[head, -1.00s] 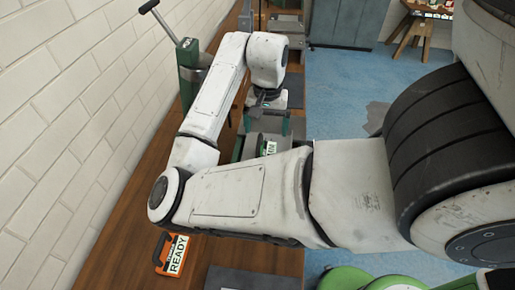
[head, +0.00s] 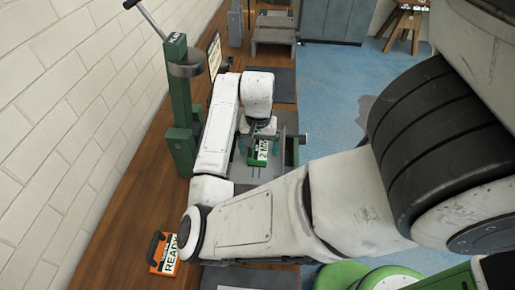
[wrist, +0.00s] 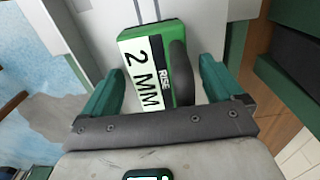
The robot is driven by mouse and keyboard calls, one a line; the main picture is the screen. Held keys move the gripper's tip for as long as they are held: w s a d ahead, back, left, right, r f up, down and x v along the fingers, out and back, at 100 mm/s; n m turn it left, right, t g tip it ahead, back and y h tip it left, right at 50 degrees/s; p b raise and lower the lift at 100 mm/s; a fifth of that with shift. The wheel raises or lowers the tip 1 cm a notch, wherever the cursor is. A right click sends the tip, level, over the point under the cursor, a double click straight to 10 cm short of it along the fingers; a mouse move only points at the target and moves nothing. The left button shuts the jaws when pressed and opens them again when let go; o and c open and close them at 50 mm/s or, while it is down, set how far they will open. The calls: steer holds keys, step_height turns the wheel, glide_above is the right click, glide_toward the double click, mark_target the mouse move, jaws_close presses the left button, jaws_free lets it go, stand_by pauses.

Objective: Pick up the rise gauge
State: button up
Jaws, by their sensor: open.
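The rise gauge (wrist: 150,65) is a green block with a white label reading "2 MM" and "RISE" and a dark grip on its right side. In the head view the rise gauge (head: 258,152) lies on a grey machine bed on the bench, partly hidden by my wrist. My gripper (wrist: 158,85) is open, with one green finger on each side of the gauge in the wrist view. A gap shows on both sides, so the fingers do not visibly grip it. In the head view my gripper (head: 262,138) is over the gauge, its fingers mostly hidden.
An orange "READY" block (head: 163,254) with a handle sits at the near end of the wooden bench (head: 110,232). A tall green press with a lever (head: 178,105) stands at left by the white brick wall. Grey plates lie farther along. Blue floor is open at right.

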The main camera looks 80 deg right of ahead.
steer(key=c, duration=1.4)
